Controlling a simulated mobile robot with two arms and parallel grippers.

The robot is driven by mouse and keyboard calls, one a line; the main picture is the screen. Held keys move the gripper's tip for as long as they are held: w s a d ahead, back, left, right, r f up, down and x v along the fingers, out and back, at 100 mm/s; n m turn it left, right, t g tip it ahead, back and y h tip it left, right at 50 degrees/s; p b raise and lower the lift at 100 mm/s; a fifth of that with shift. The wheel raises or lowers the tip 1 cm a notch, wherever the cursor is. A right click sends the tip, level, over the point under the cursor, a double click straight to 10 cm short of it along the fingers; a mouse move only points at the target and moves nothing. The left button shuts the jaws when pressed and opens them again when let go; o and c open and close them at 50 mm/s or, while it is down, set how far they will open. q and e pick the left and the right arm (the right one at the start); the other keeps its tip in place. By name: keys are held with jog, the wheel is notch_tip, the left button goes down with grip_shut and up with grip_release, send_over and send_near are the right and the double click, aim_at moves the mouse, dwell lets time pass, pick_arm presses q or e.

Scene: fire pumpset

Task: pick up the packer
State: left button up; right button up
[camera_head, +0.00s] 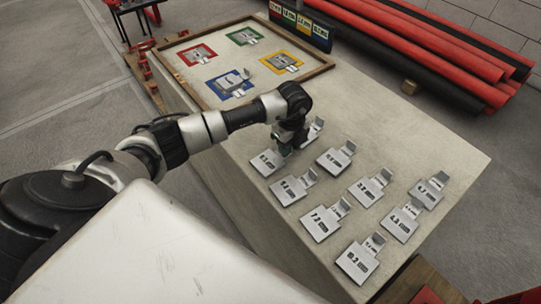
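Several flat grey metal packers with upright tabs and printed numbers lie in rows on the pale table top (240,190). My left gripper (284,149) points down at the packer at the far left of the rows (266,163). The gripper hides part of this packer, and its tab shows just behind the fingers. I cannot tell whether the fingers touch it or how far apart they are. Another packer (333,161) lies just to the right. The nearest packer (356,262) lies by the front edge. My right gripper is not in view.
A wood-framed tray (327,70) at the back holds red, green, yellow and blue squares with grey packers on them. A coloured label block (300,24) stands behind it. Red and black pipes (420,50) lie at the back right.

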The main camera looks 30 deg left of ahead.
pick_arm(q)
grip_shut()
jog(key=shift+r, duration=0.1)
